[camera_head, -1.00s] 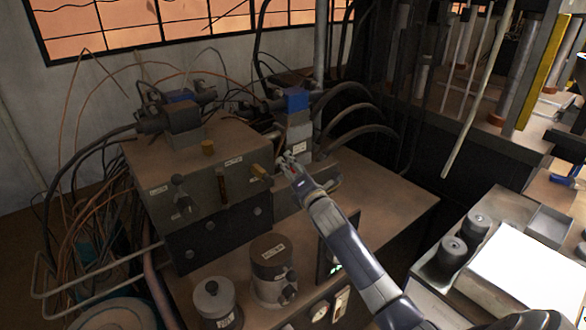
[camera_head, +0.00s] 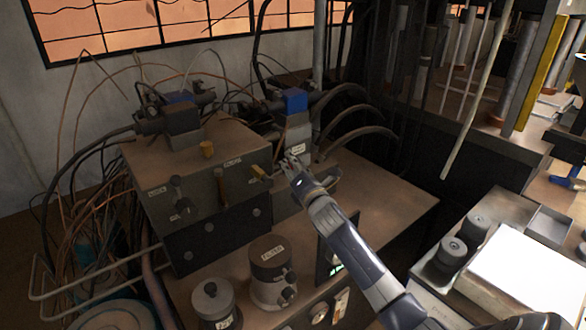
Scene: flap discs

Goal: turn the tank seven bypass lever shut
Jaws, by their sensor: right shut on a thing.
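My right gripper (camera_head: 287,163) reaches in from the lower right, to the right of the brown valve box. It is shut on a small part just below a pale labelled block (camera_head: 299,138) with a blue top. The fingers hide most of that part, and I cannot tell for sure that it is the tank seven bypass lever. A brass lever (camera_head: 259,172) sticks out of the box just left of the fingers. A brown lever (camera_head: 220,187) and a black-knobbed lever (camera_head: 178,191) stand farther left on the box front. The labels are too small to read. My left gripper is out of view.
Two capped cylinders, one grey (camera_head: 213,302) and one brown-topped (camera_head: 270,272), stand on the bench in front of the box. Black hoses (camera_head: 350,115) curve behind my gripper. Loose wires crowd the left. The bench top (camera_head: 385,198) to the right is clear.

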